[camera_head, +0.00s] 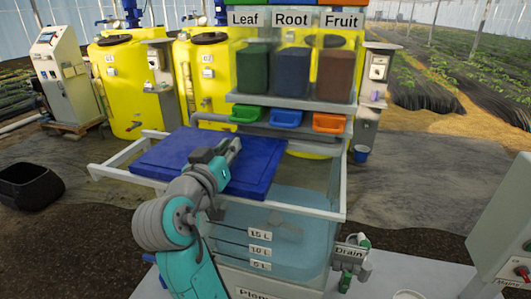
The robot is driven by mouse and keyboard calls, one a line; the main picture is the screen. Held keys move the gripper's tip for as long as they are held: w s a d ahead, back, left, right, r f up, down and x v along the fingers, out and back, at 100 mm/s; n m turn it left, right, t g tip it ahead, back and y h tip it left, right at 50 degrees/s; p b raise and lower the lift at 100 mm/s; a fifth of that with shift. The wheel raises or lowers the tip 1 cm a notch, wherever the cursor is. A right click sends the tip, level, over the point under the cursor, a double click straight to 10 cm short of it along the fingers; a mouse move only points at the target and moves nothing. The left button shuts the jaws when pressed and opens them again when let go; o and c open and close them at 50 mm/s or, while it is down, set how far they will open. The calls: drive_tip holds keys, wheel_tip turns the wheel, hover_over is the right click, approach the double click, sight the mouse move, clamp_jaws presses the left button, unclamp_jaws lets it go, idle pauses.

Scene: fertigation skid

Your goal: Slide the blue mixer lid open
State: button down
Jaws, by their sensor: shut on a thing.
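The blue mixer lid (165,152) is a flat panel on the white rails (318,208) of a clear tank (290,240). It lies toward the left of the tank and reaches out over the left rail extension. The right part of the tank top is uncovered, with bluish liquid below. My gripper (234,146) is at the lid's top, right of its middle, and is shut on the lid. The grasped part, likely a handle, is hidden by the fingers and wrist.
Hoppers marked Leaf (252,72), Root (291,73) and Fruit (335,75) stand behind the tank, above green, blue and orange trays. A drain valve (349,262) is at the front right. A grey cabinet (505,225) stands far right. Yellow tanks (122,90) stand behind.

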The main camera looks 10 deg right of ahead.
sight(157, 173)
drive_tip(key=w+a, duration=0.1)
drive_tip(key=a, duration=0.1)
drive_tip(key=w+a, duration=0.2)
drive_tip(key=a, duration=0.1)
drive_tip(key=w+a, duration=0.1)
drive_tip(key=a, duration=0.2)
drive_tip(key=shift+w, duration=0.3)
drive_tip(key=c, duration=1.1)
unclamp_jaws()
drive_tip(key=shift+c, duration=0.2)
drive_tip(key=v, duration=1.2)
drive_tip(key=shift+s, duration=0.1)
